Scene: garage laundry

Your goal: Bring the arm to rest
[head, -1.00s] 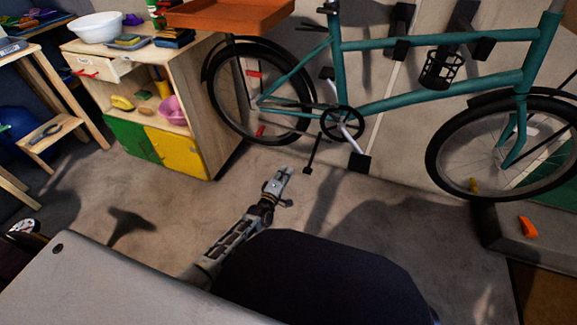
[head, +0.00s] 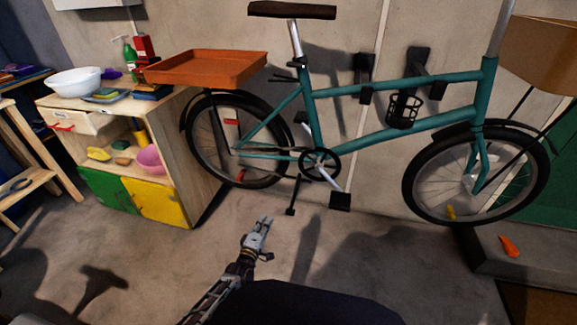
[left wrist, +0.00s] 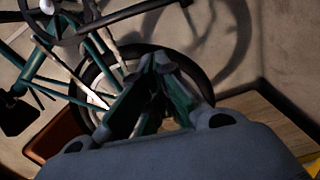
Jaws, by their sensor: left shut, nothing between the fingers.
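My left gripper (head: 262,225) shows in the lower middle of the head view, above the concrete floor and in front of the teal bicycle. It is shut with nothing between its fingers. In the left wrist view its dark fingers (left wrist: 158,82) come together in the middle of the picture, with bicycle parts behind them. My left arm reaches up from the bottom edge of the head view. My right gripper is not in either view.
A wooden cabinet (head: 203,155) with green and yellow doors stands at the left. An orange object (head: 509,246) lies on a ledge at right. Floor around the gripper is clear.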

